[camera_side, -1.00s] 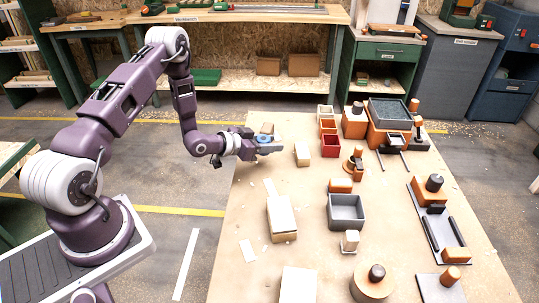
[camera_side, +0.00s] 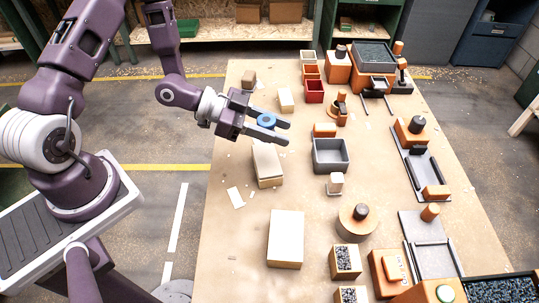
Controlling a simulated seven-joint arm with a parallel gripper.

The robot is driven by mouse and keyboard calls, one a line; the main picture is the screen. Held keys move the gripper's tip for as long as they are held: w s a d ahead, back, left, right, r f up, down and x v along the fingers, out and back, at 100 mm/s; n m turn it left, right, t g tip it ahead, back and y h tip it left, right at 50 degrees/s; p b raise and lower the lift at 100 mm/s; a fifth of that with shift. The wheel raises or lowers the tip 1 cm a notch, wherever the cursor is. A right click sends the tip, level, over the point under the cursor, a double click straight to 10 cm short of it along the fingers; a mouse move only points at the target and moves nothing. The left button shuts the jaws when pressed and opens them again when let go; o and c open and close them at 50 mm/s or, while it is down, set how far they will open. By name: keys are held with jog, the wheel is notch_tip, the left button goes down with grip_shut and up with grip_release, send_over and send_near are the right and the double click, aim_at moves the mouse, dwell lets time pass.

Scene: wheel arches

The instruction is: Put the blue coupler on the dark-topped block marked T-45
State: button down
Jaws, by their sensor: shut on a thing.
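The blue coupler (camera_side: 267,119) is a small ring-like piece. My gripper (camera_side: 286,132) is shut on it, with the coupler between the two long grey fingers, over the left part of the table. A pale block (camera_side: 268,165) lies just below the gripper in the picture. No T-45 marking is legible. Dark-topped pieces include a small block (camera_side: 346,262) with a speckled dark top, a similar one (camera_side: 352,296) at the bottom edge, and a large orange piece (camera_side: 373,52) at the back. I cannot tell which is T-45.
A grey open tray (camera_side: 317,158) stands right of my gripper, with a small white-topped block (camera_side: 335,184) below it. A large pale block (camera_side: 285,240) lies nearer the camera. Orange fixtures line the right side. Bare table (camera_side: 225,250) shows at the near left.

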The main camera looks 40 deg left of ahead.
aim_at(276, 160)
notch_tip(276, 160, down, 8)
jog(key=shift+r, duration=0.1)
jog(key=shift+f, duration=0.2)
jog(key=c, duration=0.9)
grip_release()
